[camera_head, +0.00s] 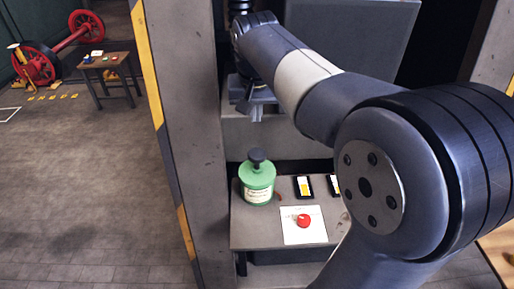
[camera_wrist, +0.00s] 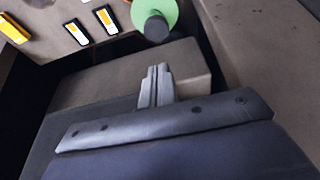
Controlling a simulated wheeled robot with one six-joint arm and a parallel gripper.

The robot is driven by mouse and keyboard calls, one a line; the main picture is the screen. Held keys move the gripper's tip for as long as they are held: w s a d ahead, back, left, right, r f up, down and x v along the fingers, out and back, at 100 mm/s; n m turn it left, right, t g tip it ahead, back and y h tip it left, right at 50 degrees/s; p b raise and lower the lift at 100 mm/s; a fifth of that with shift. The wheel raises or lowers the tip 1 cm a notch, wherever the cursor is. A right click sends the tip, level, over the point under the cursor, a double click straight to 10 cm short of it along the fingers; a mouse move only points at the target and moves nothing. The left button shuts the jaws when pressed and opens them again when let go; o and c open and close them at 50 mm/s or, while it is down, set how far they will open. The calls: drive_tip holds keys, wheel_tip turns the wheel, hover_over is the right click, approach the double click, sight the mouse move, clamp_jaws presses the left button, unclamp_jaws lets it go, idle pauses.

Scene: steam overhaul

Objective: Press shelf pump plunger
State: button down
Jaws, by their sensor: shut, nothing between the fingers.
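A green pump bottle (camera_head: 257,183) with a pale label stands upright at the left end of the grey shelf (camera_head: 262,232). Its dark round plunger (camera_head: 257,156) sticks up from the top. In the wrist view the green bottle (camera_wrist: 166,8) is cut by the top edge, with its dark plunger (camera_wrist: 157,28) towards my fingertips. My gripper (camera_head: 256,114) is above the bottle in the head view, apart from the plunger. In the wrist view my gripper (camera_wrist: 159,70) has its two fingers together, with nothing between them.
A white plate with a red button (camera_head: 304,221) lies on the shelf right of the bottle. Two dark cards with yellow and white faces, one here (camera_head: 303,187), lie behind it. A grey post (camera_head: 190,130) with yellow-black edging stands close on the left. A small table (camera_head: 107,67) stands far left.

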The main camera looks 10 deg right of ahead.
sight(257, 157)
drive_tip(key=x, duration=0.9)
drive_tip(key=s+x, duration=0.1)
drive_tip(key=x, duration=0.3)
drive_tip(key=shift+f+p, duration=0.4)
drive_tip(key=shift+f, duration=0.25)
wheel_tip(257, 157, down, 4)
drive_tip(key=b, duration=0.2)
drive_tip(key=shift+r+b, duration=0.1)
drive_tip(key=shift+b, duration=0.25)
drive_tip(key=shift+s, duration=0.1)
